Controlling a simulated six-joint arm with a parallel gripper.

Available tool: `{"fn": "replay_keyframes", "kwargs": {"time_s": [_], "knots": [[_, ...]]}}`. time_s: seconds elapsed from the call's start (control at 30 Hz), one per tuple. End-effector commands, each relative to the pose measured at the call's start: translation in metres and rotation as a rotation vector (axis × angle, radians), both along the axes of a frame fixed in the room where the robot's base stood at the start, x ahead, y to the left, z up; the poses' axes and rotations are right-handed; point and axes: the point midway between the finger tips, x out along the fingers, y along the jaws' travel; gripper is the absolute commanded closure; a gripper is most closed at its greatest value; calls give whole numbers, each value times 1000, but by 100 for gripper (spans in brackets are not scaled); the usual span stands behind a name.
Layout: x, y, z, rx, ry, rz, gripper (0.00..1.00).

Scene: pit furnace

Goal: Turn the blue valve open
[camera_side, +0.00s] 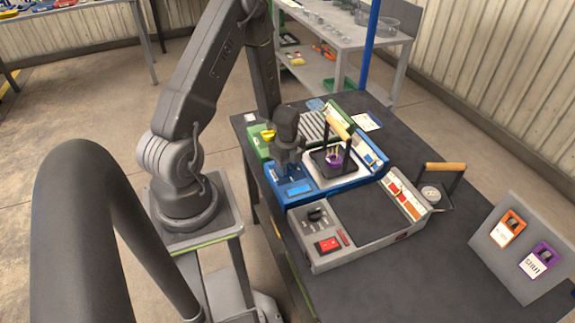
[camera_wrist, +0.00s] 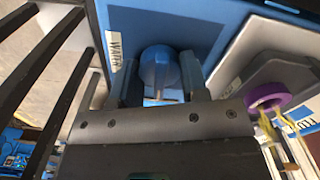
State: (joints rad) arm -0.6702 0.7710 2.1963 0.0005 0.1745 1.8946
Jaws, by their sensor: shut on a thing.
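The blue valve (camera_wrist: 158,68) shows in the wrist view as a rounded blue knob on a blue panel. A label reading WATER (camera_wrist: 114,50) is beside it. My gripper (camera_wrist: 160,88) has one finger on each side of the knob and is shut on it. In the side view my gripper (camera_side: 287,160) points down at the left part of the blue unit (camera_side: 297,190). The valve is hidden behind the gripper there, and I cannot tell its angle exactly.
A green unit with a yellow knob (camera_side: 268,135) is behind. A grey unit with a red switch (camera_side: 327,245) is in front. The dark table's (camera_side: 440,260) right front is partly clear.

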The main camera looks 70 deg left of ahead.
Motion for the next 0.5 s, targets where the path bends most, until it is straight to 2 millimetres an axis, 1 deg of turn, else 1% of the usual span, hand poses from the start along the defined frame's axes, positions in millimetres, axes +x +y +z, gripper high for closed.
{"fn": "replay_keyframes", "kwargs": {"time_s": [0.2, 0.5], "knots": [[0, 0, 1, 0, -1, -73, 83], [0, 0, 1, 1, -1, -102, 83]]}}
